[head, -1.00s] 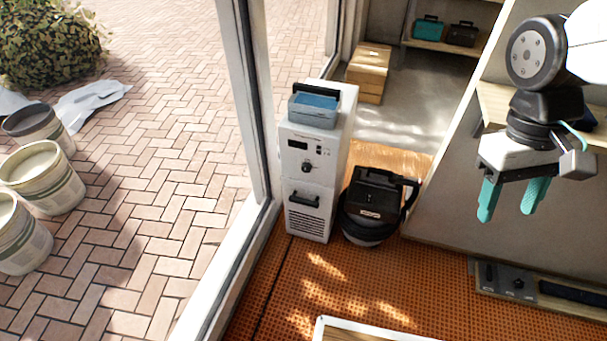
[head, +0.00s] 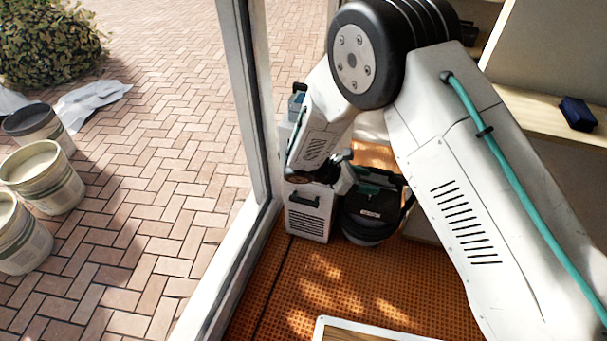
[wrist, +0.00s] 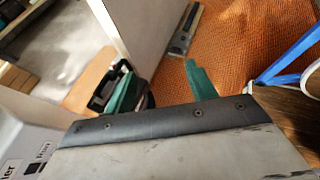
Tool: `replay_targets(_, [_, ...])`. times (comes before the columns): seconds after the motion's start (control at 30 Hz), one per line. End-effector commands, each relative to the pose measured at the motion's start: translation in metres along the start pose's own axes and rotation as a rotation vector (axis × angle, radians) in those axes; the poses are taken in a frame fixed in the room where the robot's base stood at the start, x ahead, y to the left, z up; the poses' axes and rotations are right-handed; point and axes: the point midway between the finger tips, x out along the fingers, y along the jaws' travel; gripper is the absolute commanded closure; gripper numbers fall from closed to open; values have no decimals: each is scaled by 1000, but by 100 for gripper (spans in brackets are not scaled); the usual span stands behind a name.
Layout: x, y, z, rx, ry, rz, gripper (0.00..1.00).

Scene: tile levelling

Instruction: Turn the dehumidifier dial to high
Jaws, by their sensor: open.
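The white dehumidifier (head: 308,222) stands by the glass wall in the head view. My arm covers most of its upper front, so its dial is hidden. In the wrist view a white surface with partial dark lettering (wrist: 22,150), apparently the dehumidifier, shows at the lower left; no dial is visible there. My gripper (wrist: 160,78) is open, with its two teal fingers apart and nothing seen between them. In the head view it is mostly hidden behind my arm, close to the dehumidifier's right side and over the black vacuum.
The black vacuum (head: 368,222) stands right beside the dehumidifier. A white window frame (head: 252,110) runs along the left. A shelf with a dark blue box (head: 577,113) is at right. The orange mat (head: 290,275) in front has clear room.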

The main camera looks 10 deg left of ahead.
Motion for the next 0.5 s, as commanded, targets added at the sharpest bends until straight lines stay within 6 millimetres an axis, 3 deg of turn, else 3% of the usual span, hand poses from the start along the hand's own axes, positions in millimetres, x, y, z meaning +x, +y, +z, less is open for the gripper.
replay_targets(0.03, [0,12,-30,-85,-42,57,44])
replay_targets(0.3, [-9,69,-163,-519,-308,378,44])
replay_targets(0.5, [-27,103,-236,-777,-538,581,44])
